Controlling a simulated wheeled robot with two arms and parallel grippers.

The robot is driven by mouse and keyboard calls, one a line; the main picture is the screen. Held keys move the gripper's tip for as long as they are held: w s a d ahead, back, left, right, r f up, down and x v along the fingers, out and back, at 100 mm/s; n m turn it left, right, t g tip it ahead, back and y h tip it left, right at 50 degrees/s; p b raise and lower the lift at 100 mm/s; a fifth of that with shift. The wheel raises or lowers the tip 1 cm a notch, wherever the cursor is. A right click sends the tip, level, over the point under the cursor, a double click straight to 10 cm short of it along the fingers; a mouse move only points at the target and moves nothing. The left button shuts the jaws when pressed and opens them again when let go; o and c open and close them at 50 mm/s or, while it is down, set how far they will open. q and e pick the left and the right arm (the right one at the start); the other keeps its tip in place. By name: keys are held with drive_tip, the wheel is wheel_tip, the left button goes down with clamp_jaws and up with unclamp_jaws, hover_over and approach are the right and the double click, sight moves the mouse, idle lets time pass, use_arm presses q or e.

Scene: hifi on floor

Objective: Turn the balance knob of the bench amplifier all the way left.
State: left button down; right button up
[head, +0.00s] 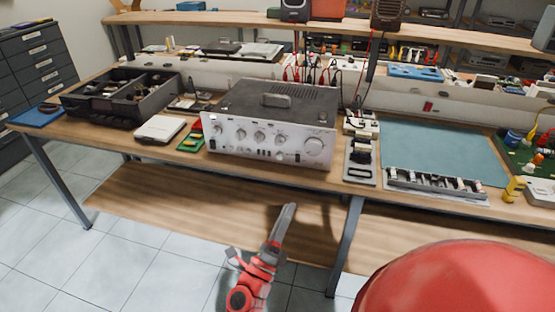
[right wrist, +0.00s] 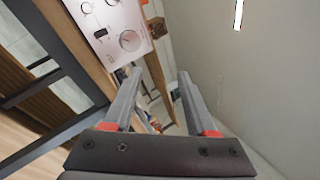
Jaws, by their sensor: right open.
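The bench amplifier (head: 268,116) stands on the wooden bench, a dark-topped box with a silver front panel facing me. Its panel carries a row of several small knobs (head: 260,137) and one large knob (head: 314,146) at the right. The labels are too small to read, so I cannot tell which is the balance knob or where it points. My right gripper (head: 287,212) is below and in front of the bench edge, apart from the amplifier. In the right wrist view its fingers (right wrist: 158,78) are open and empty, with the panel (right wrist: 112,28) beyond. My left gripper is out of view.
A black divided tray (head: 105,93) and a white box (head: 160,128) stand left of the amplifier. A grey strip tool (head: 360,162) and a teal mat (head: 440,150) lie to its right. The bench's front edge and lower shelf (head: 200,200) are near my right gripper.

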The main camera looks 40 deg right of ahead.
drive_tip(key=w+f+m+y, duration=0.3)
drive_tip(key=w+m+y, duration=0.25)
drive_tip(key=m, duration=0.25)
drive_tip(key=m+t+y+p, duration=0.1)
drive_tip(key=m+y+p, duration=0.1)
drive_tip(key=m+p, duration=0.15)
approach(279, 158)
drive_tip(key=shift+m, duration=0.45)
drive_tip(key=b+x, duration=0.1)
drive_tip(key=x, duration=0.6)
drive_tip(key=shift+w, duration=0.15)
drive_tip(key=shift+w+d+h, duration=0.25)
drive_tip(key=shift+w+d, duration=0.05)
drive_tip(key=shift+d, duration=0.25)
clamp_jaws()
